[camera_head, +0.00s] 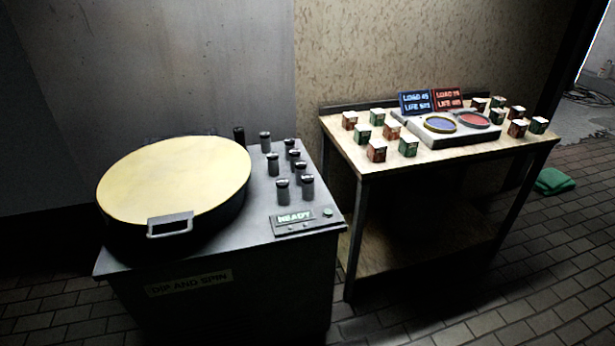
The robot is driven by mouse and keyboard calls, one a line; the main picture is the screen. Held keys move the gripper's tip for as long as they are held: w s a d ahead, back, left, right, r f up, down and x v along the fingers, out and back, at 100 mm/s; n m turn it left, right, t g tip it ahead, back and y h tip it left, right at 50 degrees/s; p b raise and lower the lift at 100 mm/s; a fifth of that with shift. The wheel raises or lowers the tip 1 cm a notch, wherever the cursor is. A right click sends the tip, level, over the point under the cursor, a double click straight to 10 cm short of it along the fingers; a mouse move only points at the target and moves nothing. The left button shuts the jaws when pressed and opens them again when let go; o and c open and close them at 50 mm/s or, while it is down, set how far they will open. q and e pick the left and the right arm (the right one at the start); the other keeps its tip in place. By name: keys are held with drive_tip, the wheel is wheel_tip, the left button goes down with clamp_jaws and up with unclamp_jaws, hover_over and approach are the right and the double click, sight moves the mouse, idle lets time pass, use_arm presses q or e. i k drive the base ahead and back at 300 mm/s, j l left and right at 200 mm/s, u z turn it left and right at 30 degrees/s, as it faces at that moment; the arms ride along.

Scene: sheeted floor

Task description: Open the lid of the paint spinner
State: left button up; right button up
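The paint spinner (240,284) is a grey cabinet at the left with a "DIP AND SPIN" label on its front. Its large round cream lid (175,178) lies flat over the dark drum and looks closed. A grey bar handle (170,224) sticks out at the lid's front edge. A panel with a lit "READY" display (294,217) and a green button (327,212) is at the spinner's front right corner. Neither of my grippers is in view.
A wooden table (364,160) at the right holds small cubes, two signs and a white unit with blue and red dishes. A green cloth (553,181) lies on the brick floor.

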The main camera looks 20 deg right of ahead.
sight(174, 179)
drive_tip(key=i+l, duration=0.8)
